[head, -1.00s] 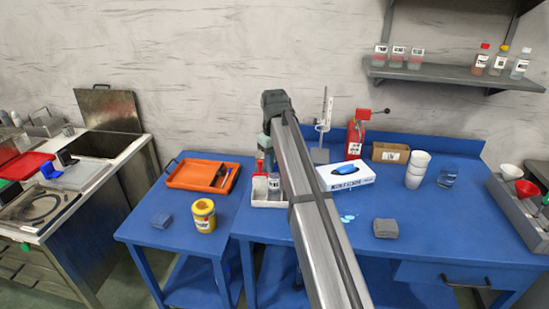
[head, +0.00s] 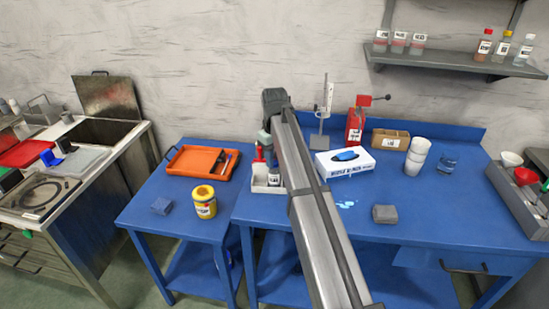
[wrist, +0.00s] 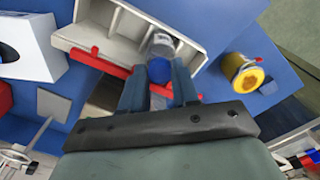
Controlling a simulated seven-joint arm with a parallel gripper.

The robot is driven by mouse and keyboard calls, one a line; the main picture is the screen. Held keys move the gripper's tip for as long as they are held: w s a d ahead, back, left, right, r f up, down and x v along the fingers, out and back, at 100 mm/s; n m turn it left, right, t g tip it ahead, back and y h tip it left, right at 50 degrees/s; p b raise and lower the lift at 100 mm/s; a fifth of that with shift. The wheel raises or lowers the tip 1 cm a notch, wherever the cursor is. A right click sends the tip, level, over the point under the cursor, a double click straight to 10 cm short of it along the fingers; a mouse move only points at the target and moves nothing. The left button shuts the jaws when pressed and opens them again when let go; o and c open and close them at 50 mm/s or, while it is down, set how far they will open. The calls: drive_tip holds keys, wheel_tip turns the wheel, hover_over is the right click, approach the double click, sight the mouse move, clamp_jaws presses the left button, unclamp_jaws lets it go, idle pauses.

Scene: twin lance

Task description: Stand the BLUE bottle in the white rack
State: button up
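The blue-capped bottle (wrist: 161,48) shows in the wrist view, its blue cap (wrist: 159,71) between the two fingers of my gripper (wrist: 158,78). The fingers lie close along both sides of the cap and appear shut on it. The white rack (wrist: 110,28) is just beyond, with the bottle's lower end at its right compartment. In the head view the white rack (head: 259,189) stands at the blue table's left edge, and the labelled bottle (head: 274,179) shows within its outline. Whether its base touches the rack floor is hidden. My arm hides the fingers there.
A yellow tin (head: 204,205) and an orange tray (head: 187,161) are to the left. A white glove box (head: 345,166) is to the right.

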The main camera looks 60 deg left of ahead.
drive_tip(key=o, duration=0.5)
wheel_tip(320, 180, up, 14)
drive_tip(key=shift+f, duration=0.1)
idle(0.5)
idle(0.5)
